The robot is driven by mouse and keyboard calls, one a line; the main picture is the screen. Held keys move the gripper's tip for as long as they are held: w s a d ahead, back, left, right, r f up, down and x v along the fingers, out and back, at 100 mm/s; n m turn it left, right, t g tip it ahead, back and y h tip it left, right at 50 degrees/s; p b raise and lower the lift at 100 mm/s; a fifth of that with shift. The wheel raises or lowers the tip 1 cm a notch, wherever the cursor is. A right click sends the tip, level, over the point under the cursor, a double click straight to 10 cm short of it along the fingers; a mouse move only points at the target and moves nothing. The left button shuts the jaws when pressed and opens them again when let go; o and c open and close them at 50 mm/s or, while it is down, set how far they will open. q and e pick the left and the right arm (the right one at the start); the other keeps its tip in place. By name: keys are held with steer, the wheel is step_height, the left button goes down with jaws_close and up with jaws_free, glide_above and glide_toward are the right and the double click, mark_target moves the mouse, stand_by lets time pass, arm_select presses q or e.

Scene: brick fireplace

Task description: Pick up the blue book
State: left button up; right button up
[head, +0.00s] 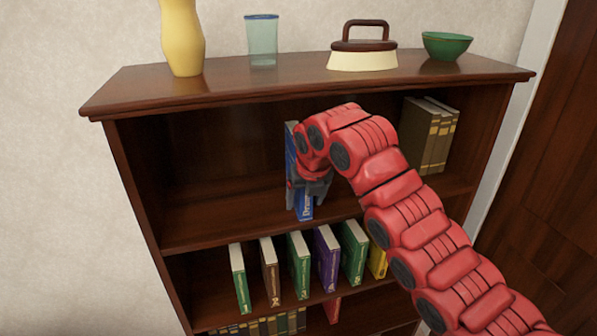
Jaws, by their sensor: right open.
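The blue book (304,206) stands upright on the upper shelf of the dark wooden bookcase, left of the middle. My right arm reaches in from the lower right, and its gripper (304,200) is at the blue book's front. The gripper is open, with its fingers pointing down around or right in front of the book. The wrist and fingers hide much of the book; its upper left edge and the lower spine with white lettering show. I cannot tell whether the fingers touch it. My left gripper is not in view.
Brown books (428,138) stand at the upper shelf's right end. Several coloured books, including a purple one (327,258), fill the shelf below. A yellow vase (183,40), a glass (262,42), an iron-like object (362,58) and a green bowl (446,45) stand on top.

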jaws_close()
stand_by(1.3)
